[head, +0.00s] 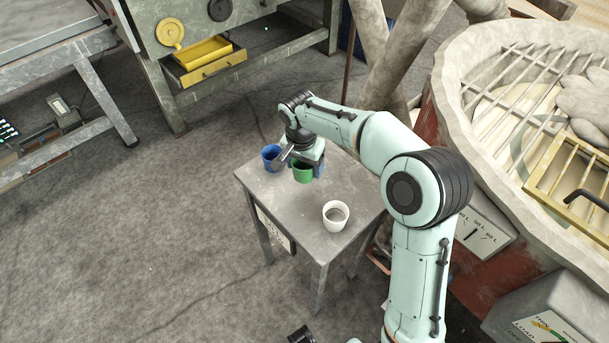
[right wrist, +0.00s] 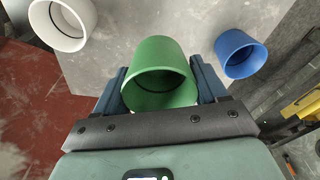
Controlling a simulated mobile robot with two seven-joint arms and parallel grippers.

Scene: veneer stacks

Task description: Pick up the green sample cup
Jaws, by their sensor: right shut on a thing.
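The green sample cup (head: 303,174) is at the far end of a small grey table (head: 290,205) in the head view. It fills the middle of the right wrist view (right wrist: 160,70), between two blue fingers. My right gripper (head: 312,165) is shut on the green cup, reaching it from above. I cannot tell whether the cup's base touches the table. My left gripper is not clearly in view.
A blue cup (head: 271,156) stands close beside the green cup, also in the right wrist view (right wrist: 240,53). A white cup (head: 335,215) stands nearer on the same table. A large round vat (head: 450,80) with a slatted grate is on the right. The floor left of the table is clear.

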